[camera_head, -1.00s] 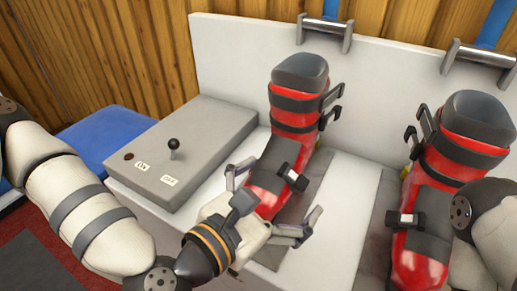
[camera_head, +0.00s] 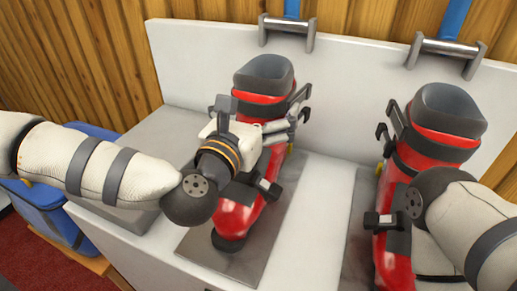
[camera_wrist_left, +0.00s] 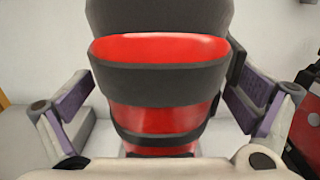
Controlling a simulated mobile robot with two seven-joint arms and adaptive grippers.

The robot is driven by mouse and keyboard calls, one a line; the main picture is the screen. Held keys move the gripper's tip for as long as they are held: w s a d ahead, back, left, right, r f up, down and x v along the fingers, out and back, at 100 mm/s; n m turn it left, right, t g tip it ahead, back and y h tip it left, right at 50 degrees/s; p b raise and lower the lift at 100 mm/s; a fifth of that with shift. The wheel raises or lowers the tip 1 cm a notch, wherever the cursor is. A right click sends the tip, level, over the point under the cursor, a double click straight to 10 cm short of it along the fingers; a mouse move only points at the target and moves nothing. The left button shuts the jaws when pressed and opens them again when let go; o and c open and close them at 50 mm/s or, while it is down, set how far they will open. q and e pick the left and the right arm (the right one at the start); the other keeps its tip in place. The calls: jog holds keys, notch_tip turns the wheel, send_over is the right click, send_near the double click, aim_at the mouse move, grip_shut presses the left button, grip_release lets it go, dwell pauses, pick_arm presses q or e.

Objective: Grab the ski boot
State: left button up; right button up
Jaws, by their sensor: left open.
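Two red ski boots with black cuffs and buckles stand upright on the bench. The left boot (camera_head: 236,210) is in the middle of the head view, and the right boot (camera_head: 437,143) stands to its right. My left gripper (camera_head: 276,124) is at the shaft of the left boot. In the left wrist view the boot's shaft (camera_wrist_left: 158,85) lies between the two open fingers, with a gap visible on both sides. In the head view the gripper hides part of the shaft, and one finger is mostly hidden. My right arm crosses in front of the right boot; its gripper is not visible.
A white bench (camera_head: 170,265) with a low back wall (camera_head: 195,60) carries the boots on grey plates (camera_head: 268,255). A blue bin (camera_head: 62,212) stands at left.

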pick_arm(q)
jog(key=c, duration=1.8)
jog(key=shift+r, duration=0.15)
jog(key=shift+c, duration=0.2)
